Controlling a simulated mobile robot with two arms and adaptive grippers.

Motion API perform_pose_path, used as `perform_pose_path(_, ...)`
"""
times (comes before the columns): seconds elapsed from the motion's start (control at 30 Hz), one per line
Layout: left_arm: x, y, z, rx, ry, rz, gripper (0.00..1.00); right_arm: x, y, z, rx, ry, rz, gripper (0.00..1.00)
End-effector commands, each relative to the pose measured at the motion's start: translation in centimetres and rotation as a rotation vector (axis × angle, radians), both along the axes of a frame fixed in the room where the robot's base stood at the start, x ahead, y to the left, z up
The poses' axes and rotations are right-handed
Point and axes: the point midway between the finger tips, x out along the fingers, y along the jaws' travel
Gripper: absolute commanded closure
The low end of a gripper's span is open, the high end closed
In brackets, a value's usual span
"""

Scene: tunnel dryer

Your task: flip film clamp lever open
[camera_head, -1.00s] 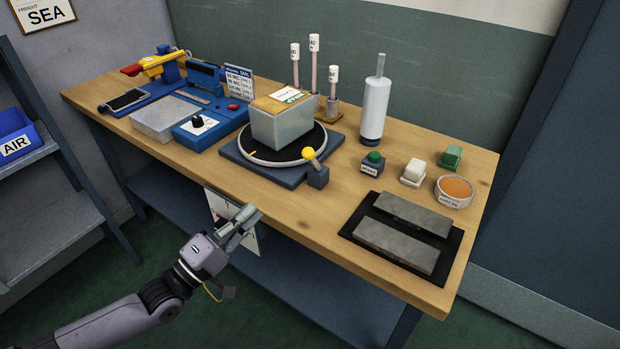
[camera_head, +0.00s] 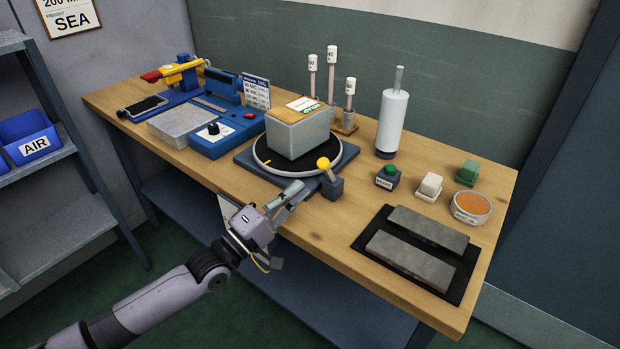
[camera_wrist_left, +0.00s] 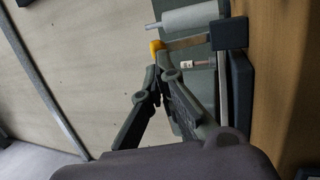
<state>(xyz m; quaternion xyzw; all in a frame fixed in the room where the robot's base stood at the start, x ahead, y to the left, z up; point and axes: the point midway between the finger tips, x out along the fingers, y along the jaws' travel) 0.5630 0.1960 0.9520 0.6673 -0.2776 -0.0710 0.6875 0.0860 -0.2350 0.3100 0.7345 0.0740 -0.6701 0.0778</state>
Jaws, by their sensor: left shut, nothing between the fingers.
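The film clamp lever has a yellow knob (camera_head: 323,163) on a short arm rising from a dark block (camera_head: 332,188) at the front right of the turntable plate. The lever tilts up and left from its block. My left gripper (camera_head: 293,190) is shut and empty at the table's front edge, just left of the lever. In the left wrist view, the gripper's tips (camera_wrist_left: 158,76) lie close to the yellow knob (camera_wrist_left: 155,47); I cannot tell whether they touch. The grey wrapped box (camera_head: 298,133) sits on the round turntable (camera_head: 262,162). My right gripper is not in view.
A green button box (camera_head: 387,177), small blocks and an orange-filled dish (camera_head: 471,207) stand to the right. Two grey slabs (camera_head: 411,258) lie on a black mat in front. A blue control box (camera_head: 222,138) stands left of the turntable. A white cylinder (camera_head: 391,122) stands behind.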

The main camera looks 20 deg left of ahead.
Motion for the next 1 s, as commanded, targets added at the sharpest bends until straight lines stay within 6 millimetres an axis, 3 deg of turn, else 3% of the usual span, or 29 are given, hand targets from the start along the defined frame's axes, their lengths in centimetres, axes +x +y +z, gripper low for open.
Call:
perform_pose_path(0.1,1.8,-1.1,0.7,-0.002,-0.004,0.0,1.0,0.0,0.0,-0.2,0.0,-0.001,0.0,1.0)
perform_pose_path(0.3,3.6,-2.1,1.3,0.0,-0.001,0.0,1.0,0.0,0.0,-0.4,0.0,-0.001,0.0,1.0)
perform_pose_path(0.77,4.0,-2.3,1.4,0.001,0.002,0.0,1.0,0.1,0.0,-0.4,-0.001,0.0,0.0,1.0)
perform_pose_path(1.0,4.2,-2.3,2.1,0.012,0.033,0.0,1.0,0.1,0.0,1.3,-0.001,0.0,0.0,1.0)
